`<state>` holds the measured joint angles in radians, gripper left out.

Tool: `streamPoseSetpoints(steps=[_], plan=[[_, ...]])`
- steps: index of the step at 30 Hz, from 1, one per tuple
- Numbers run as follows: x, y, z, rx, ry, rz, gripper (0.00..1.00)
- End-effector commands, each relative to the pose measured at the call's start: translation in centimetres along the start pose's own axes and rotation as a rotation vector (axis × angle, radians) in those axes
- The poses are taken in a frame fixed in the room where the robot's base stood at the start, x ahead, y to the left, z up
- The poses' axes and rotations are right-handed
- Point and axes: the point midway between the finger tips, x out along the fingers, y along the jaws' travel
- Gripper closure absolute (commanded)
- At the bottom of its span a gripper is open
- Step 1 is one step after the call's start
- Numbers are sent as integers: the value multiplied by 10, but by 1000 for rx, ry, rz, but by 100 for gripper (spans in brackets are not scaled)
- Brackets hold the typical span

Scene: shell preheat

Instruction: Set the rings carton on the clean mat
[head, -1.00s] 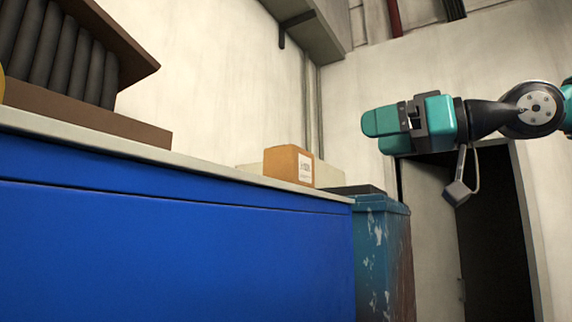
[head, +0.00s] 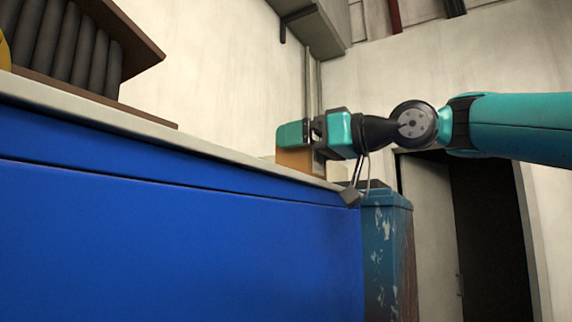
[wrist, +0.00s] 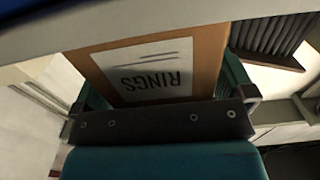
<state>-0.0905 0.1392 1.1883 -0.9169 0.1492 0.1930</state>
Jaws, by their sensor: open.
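The rings carton (head: 295,159) is a brown box standing near the far end of the worktop, partly covered by my gripper in the head view. In the wrist view the carton (wrist: 208,50) fills the middle, its white RINGS label facing the camera upside down. My gripper (head: 292,134) is at the carton in the head view. In the wrist view my gripper (wrist: 163,86) is open, with one teal finger on each side of the carton. I cannot tell whether the fingers touch it. I cannot make out a clean mat in either view.
The blue workbench (head: 180,220) has a pale top edge (head: 150,135) close below my gripper. A brown rack of dark rolls (head: 75,50) stands at the left. A worn blue bin (head: 385,235) stands past the bench's end, before a dark doorway (head: 490,230).

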Motion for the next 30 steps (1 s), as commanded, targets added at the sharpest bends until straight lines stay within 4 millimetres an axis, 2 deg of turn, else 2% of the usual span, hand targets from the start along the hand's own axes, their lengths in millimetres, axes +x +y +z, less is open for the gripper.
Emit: streamPoseSetpoints(steps=[8,9,13,15,23,30], plan=[[0,3,0,-1,0,10,0],[0,3,0,-1,0,10,5],[0,3,0,-1,-1,10,34],[0,3,0,-1,0,10,43],[1,2,-2,-1,0,7,44],[2,2,-22,-4,1,6,44]])
